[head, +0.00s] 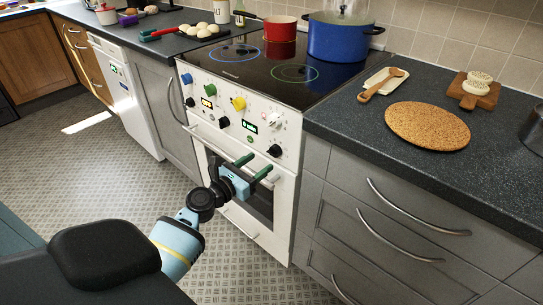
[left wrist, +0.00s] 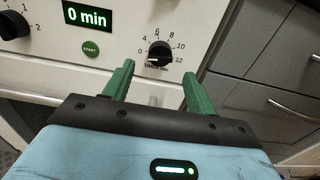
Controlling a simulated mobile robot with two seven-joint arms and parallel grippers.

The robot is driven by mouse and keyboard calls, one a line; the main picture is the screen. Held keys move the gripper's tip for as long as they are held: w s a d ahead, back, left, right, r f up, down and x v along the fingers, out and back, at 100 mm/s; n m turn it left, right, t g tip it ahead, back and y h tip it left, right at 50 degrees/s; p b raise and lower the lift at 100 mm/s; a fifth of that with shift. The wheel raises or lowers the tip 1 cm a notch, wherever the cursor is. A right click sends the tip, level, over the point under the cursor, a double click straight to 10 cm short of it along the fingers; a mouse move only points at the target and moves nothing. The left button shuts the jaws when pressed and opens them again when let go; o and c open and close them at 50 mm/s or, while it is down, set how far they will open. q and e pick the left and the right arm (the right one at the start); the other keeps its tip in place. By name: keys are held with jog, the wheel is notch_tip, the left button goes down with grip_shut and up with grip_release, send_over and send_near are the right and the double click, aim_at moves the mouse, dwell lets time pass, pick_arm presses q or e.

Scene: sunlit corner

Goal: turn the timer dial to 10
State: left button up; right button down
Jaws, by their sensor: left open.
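The timer dial (head: 274,151) is a small black knob at the lower right of the white oven's control panel. In the left wrist view the dial (left wrist: 158,54) has printed numbers around it, including 6, 8, 10 and 12. The display (left wrist: 87,15) to its upper left reads 0 min. My left gripper (head: 254,165) has green fingers and is in front of the panel, below and left of the dial. In the left wrist view its fingers (left wrist: 157,72) are apart and empty, with the dial just beyond the gap, not between them. My right gripper is not in view.
A green start button (left wrist: 90,49) is left of the dial. Several other knobs, including a yellow one (head: 239,103), share the panel. The oven handle (head: 222,147) runs below it. Red (head: 280,37) and blue (head: 338,38) pots stand on the hob. Grey drawers (head: 385,215) are at right.

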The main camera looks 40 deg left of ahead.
aim_at(274, 152)
pick_arm(q)
jog(key=w, duration=0.5)
jog(key=shift+w+d+b, duration=0.2)
jog(key=shift+w+b, duration=0.2)
jog(key=shift+c, duration=0.6)
jog(key=c, duration=0.9)
jog(key=shift+o, duration=0.2)
